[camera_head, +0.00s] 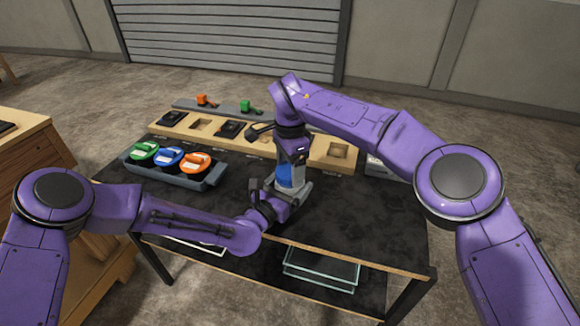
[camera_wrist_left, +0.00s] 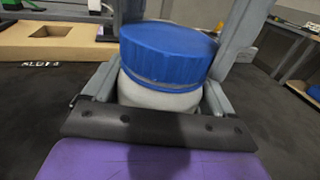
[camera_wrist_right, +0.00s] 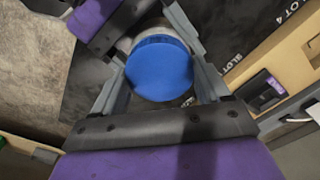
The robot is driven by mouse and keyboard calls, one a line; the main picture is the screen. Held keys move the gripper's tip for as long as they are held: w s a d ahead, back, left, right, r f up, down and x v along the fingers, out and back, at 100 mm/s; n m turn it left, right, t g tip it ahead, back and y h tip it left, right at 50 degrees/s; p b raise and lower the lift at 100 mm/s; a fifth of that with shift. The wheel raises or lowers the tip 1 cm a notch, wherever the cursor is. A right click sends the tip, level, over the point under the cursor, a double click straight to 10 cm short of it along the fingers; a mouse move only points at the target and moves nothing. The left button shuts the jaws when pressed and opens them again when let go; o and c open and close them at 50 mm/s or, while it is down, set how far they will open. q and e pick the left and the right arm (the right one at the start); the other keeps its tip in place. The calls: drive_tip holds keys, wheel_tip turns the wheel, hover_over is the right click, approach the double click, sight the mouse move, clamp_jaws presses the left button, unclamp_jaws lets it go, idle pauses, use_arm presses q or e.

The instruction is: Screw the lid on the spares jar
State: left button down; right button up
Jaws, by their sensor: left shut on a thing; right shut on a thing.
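The spares jar (camera_wrist_left: 160,97) is white and stands upright on the dark table. My left gripper (camera_head: 286,191) is low at its side, shut on the jar body. The blue lid (camera_wrist_left: 168,52) sits on top of the jar, and it also shows from above in the right wrist view (camera_wrist_right: 160,70). My right gripper (camera_head: 291,165) comes down from above and is shut on the lid, one finger on each side. In the head view the grippers hide much of the jar and lid. I cannot tell how far the thread is engaged.
A grey tray (camera_head: 190,181) with green, blue and orange-topped round containers stands at left. A wooden slotted board (camera_head: 262,146) runs along the back, with dark blocks in some slots. Behind it, a grey strip (camera_head: 225,107) carries orange and green pieces. The table's right part is clear.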

drive_tip(key=m, duration=1.7)
drive_tip(key=shift+m, duration=0.3)
drive_tip(key=m, duration=1.6)
drive_tip(key=o, duration=1.1)
